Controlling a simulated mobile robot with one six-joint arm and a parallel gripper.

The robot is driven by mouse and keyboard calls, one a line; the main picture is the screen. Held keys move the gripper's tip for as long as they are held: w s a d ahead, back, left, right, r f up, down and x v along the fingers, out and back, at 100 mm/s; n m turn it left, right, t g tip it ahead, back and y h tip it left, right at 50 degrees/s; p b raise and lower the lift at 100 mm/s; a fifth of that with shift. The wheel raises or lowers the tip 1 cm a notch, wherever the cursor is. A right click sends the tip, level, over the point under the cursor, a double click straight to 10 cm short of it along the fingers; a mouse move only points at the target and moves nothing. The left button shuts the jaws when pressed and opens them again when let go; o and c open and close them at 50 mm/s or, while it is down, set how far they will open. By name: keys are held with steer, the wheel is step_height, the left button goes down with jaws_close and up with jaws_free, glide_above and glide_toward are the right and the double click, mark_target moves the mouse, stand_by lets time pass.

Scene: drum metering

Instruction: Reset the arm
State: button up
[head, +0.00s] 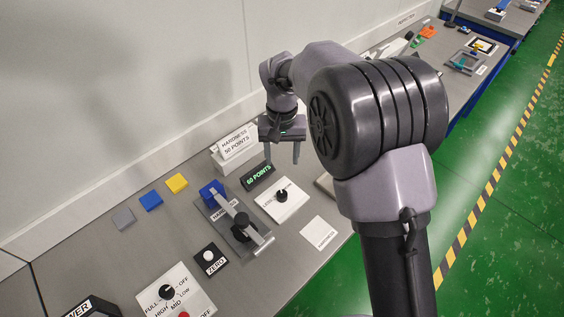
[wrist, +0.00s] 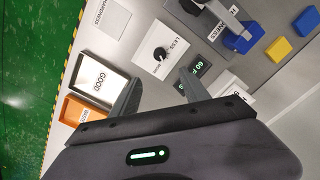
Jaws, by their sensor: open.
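My gripper (head: 282,154) hangs above the grey bench, fingers pointing down, open with nothing between them. In the wrist view my gripper (wrist: 160,84) shows two spread fingers over the bench. Below it are the white dial panel with a black knob (head: 281,196), also seen in the wrist view (wrist: 160,53), and the small display reading "60 POINTS" (head: 257,175). The hardness tester (head: 232,220) stands to the left with a blue block (head: 211,189) at its far end. My arm hides part of the bench on the right.
Loose grey (head: 123,218), blue (head: 151,201) and yellow (head: 177,183) blocks lie at the left. A "HARDNESS 50 POINTS" sign (head: 236,145) stands by the wall. A ZERO button (head: 209,258) and a rotary switch panel (head: 176,292) are at the front. A GOOD tray (wrist: 98,84) sits beside an orange tray (wrist: 73,110).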

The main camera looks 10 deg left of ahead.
stand_by(0.3)
steer(key=s+d+r+m+t+y+b, duration=0.1)
steer(key=s+d+r+m+t+b, duration=0.1)
steer(key=s+d+r+b, duration=0.5)
steer(key=s+d+r+m+t+y+b, duration=0.1)
steer(key=s+d+r+m, duration=0.3)
steer(key=d, duration=0.7)
steer(key=s+d+f+t+b, duration=0.1)
steer(key=s+d+f, duration=0.1)
steer(key=s, duration=0.4)
steer(key=s+d+f+m+t+b, duration=0.1)
steer(key=s+d+f, duration=0.1)
steer(key=s, duration=0.4)
steer(key=shift+s+d+m+t+b, duration=0.3)
steer(key=shift+s+d+t+b, duration=0.1)
steer(key=shift+d, duration=0.1)
steer(key=shift+f, duration=0.1)
